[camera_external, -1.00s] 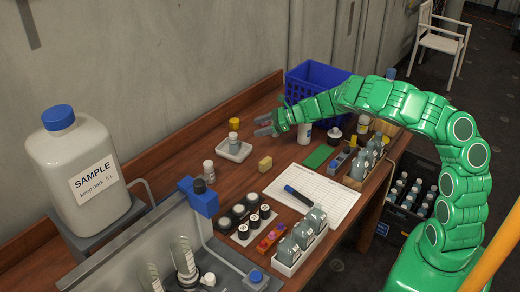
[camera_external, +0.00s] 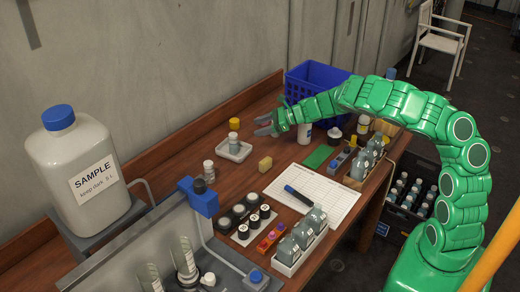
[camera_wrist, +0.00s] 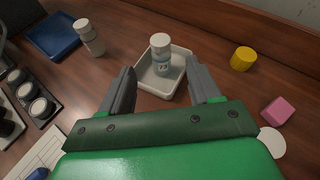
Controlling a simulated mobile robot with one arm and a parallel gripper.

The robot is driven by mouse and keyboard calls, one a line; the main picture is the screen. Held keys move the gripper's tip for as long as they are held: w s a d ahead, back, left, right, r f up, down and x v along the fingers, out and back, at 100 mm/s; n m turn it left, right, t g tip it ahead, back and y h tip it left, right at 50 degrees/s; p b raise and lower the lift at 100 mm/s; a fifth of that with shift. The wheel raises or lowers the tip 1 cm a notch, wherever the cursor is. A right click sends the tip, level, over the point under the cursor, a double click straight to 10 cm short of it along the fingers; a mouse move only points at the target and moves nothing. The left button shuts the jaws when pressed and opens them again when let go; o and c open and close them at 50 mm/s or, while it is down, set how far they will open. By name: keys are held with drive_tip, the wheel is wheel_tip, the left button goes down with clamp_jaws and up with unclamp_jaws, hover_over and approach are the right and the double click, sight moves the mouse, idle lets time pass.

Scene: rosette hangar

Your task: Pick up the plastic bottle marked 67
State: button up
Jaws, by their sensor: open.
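A small white-capped bottle (camera_wrist: 161,52) stands upright in a shallow white tray (camera_wrist: 177,83) in the wrist view. Its label carries small dark marks that may read 67, but they are too small to be sure. The same bottle (camera_external: 233,139) and tray (camera_external: 243,153) show in the external view. A second similar bottle (camera_wrist: 88,38) stands outside the tray, to its left; it also shows in the external view (camera_external: 209,168). My gripper (camera_wrist: 162,72) is open and empty, its fingers pointing toward the tray. In the external view my gripper (camera_external: 264,126) is right of the bottle, apart from it.
A yellow-capped item (camera_wrist: 243,58) and a pink block (camera_wrist: 278,111) lie right of the tray in the wrist view. A yellow block (camera_external: 265,163), a paper sheet (camera_external: 325,188) and a blue basket (camera_external: 318,80) are on the bench. A wooden ledge (camera_external: 150,165) runs along the back.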

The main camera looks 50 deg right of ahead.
drive_tip(key=y, duration=0.2)
approach(211, 163)
drive_tip(key=x, duration=0.5)
drive_tip(key=shift+x, duration=3.25)
drive_tip(key=shift+w+a+f, duration=0.3)
drive_tip(key=shift+w+a, duration=0.15)
drive_tip(key=shift+a, duration=0.05)
drive_tip(key=c, duration=1)
